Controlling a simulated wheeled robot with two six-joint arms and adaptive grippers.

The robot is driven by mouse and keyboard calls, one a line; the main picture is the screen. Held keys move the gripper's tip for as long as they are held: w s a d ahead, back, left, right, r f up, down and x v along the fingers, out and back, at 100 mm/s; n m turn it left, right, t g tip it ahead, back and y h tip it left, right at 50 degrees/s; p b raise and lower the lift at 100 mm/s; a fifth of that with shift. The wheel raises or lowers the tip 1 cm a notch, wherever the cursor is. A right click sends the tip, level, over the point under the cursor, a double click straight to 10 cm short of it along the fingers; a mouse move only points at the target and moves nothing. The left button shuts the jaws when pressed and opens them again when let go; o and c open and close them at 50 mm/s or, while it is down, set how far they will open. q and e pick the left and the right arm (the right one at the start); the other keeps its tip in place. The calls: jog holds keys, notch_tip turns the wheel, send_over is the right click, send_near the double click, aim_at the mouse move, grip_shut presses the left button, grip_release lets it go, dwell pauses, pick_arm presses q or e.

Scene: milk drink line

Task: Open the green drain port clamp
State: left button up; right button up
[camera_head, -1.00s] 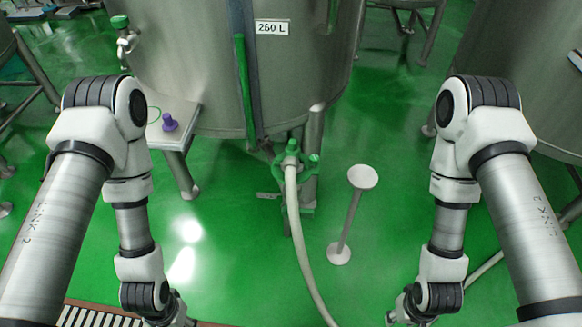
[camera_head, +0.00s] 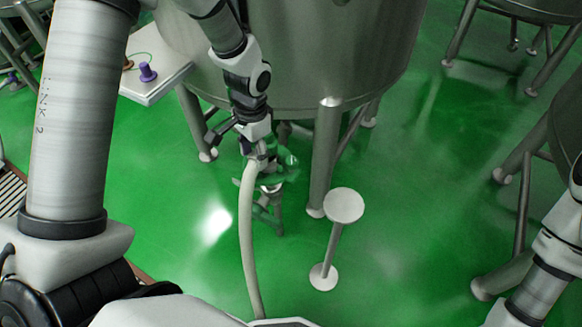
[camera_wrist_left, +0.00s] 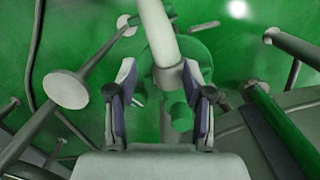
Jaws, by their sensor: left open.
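The green drain port clamp (camera_head: 285,163) sits low under the steel tank, at the upper end of a pale hose (camera_head: 247,225). My left gripper (camera_head: 258,152) is over it and hides part of it. In the left wrist view my left gripper (camera_wrist_left: 160,98) is open. Green clamp parts (camera_wrist_left: 181,115) and the pale hose end (camera_wrist_left: 167,75) lie between or just beyond its two fingers. I cannot tell whether the fingers touch the clamp. My right gripper is out of view; only part of my right arm shows at the right edge.
The steel tank (camera_head: 300,50) stands above the port, with a tank leg (camera_head: 325,155) just right of it. A round-topped white stand (camera_head: 343,205) is in front at the right. A small side table (camera_head: 160,85) holds a purple item (camera_head: 147,72).

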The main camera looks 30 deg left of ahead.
aim_at(255, 163)
pick_arm(q)
jog(key=shift+w+a+r+t+b, duration=0.15)
jog(key=shift+w+a+r+t, duration=0.1)
jog(key=shift+r, duration=0.15)
jog(key=shift+w+a+r+t+b, duration=0.15)
jog(key=shift+w+a+r+t, duration=0.1)
jog(key=shift+r, duration=0.15)
jog(key=shift+s+a+f, duration=0.15)
jog(key=shift+s+f, duration=0.05)
jog(key=shift+f, duration=0.05)
jog(key=f, duration=0.2)
jog(key=f+b, duration=0.1)
jog(key=f, duration=0.3)
jog(key=shift+w+d+f, duration=0.1)
jog(key=shift+w+d, duration=0.15)
jog(key=shift+a+f, duration=0.1)
jog(key=shift+f, duration=0.3)
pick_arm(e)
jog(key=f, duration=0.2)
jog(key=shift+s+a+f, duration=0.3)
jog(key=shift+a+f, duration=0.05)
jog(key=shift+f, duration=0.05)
pick_arm(q)
jog(key=shift+s, duration=0.1)
grip_shut()
